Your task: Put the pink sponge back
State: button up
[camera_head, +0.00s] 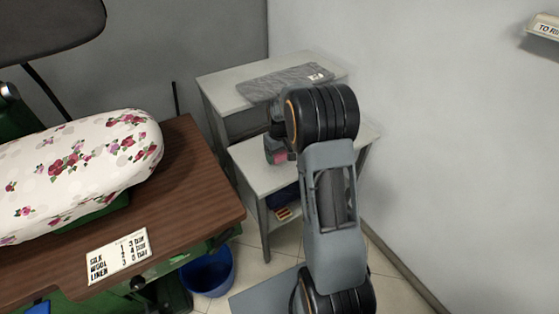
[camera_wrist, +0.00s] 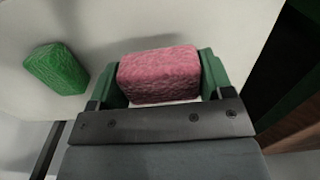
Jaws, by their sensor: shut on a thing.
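The pink sponge (camera_wrist: 158,74) sits between the two green fingers of my gripper (camera_wrist: 161,82), which are shut on it. In the head view the pink sponge (camera_head: 280,157) shows as a small patch below my wrist, over the lower level of the pale shelf unit (camera_head: 262,179). In the wrist view a pale surface (camera_wrist: 95,22) lies behind the sponge, with a shadow on it. I cannot tell whether the sponge touches it. A green sponge (camera_wrist: 56,69) lies on that surface, to the left of my gripper. My arm hides part of the shelf in the head view.
A grey folded cloth (camera_head: 283,82) lies on the upper shelf level. A brown table (camera_head: 190,190) with a floral ironing pad (camera_head: 85,165) and a price-like sign (camera_head: 118,256) stands at the left. A blue bucket (camera_head: 208,271) is on the floor. A wall bounds the right.

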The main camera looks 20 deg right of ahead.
aim_at(279, 165)
jog(key=shift+f, duration=1.65)
jog(key=shift+f, duration=0.1)
jog(key=shift+f+b, duration=0.15)
jog(key=shift+b, duration=0.15)
jog(key=o, duration=0.9)
